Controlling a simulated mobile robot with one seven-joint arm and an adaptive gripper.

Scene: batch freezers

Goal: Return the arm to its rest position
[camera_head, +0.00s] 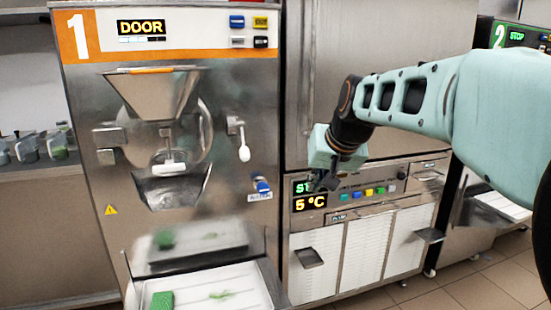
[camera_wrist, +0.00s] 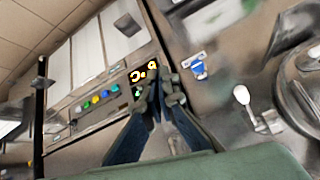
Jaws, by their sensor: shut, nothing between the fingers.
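My arm comes in from the right in the head view. My gripper (camera_head: 326,181) is in front of the control panel (camera_head: 350,190) of the middle machine and hides part of its display. In the wrist view, my gripper (camera_wrist: 160,97) shows its two dark fingers close together with nothing held. The panel display reads 5 °C, and its coloured buttons (camera_wrist: 95,100) show in the wrist view. I cannot tell the exact gap between the fingertips and the panel.
Batch freezer 1 (camera_head: 240,95) stands at the left, its display reading DOOR, with a hopper (camera_head: 155,92) and a white handle (camera_head: 243,152). A tray (camera_head: 235,285) in front holds a green block (camera_head: 161,300). Machine 2 (camera_head: 515,38) is at the far right. Floor tiles (camera_head: 480,290) show at the lower right.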

